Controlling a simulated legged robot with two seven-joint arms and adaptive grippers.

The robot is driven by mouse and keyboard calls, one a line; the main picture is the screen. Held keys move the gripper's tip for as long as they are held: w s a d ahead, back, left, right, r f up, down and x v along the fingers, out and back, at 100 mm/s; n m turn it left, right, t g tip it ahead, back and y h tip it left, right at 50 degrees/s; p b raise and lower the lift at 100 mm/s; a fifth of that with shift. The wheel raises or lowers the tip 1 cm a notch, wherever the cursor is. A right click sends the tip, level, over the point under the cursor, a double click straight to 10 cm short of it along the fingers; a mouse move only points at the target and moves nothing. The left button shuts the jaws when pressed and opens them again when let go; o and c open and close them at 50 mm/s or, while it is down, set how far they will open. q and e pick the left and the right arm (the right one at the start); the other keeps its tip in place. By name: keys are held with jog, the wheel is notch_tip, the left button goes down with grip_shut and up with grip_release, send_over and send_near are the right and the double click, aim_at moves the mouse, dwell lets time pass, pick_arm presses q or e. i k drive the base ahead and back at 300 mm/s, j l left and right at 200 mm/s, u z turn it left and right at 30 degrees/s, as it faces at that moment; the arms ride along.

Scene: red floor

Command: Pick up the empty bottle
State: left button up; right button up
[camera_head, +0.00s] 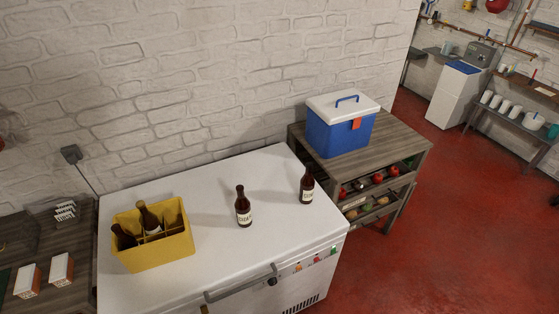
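Two brown bottles with pale labels stand upright on the white chest freezer (200,279). One bottle (243,207) is near the middle of the lid. The other bottle (307,187) is near the lid's right edge. A yellow crate (160,255) on the left of the lid holds two more brown bottles, a labelled one (149,219) and a darker one (124,237), both leaning. I cannot tell from this view which bottle is empty. Neither of my grippers is in view.
A blue cooler with a white lid (342,136) stands on a wooden shelf unit (398,142) to the right. A dark wooden table (75,236) with small boxes is at the left. A brick wall rises behind. Red floor (450,230) is clear at the right.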

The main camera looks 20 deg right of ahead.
aim_at(306, 186)
jog(key=z, duration=1.15)
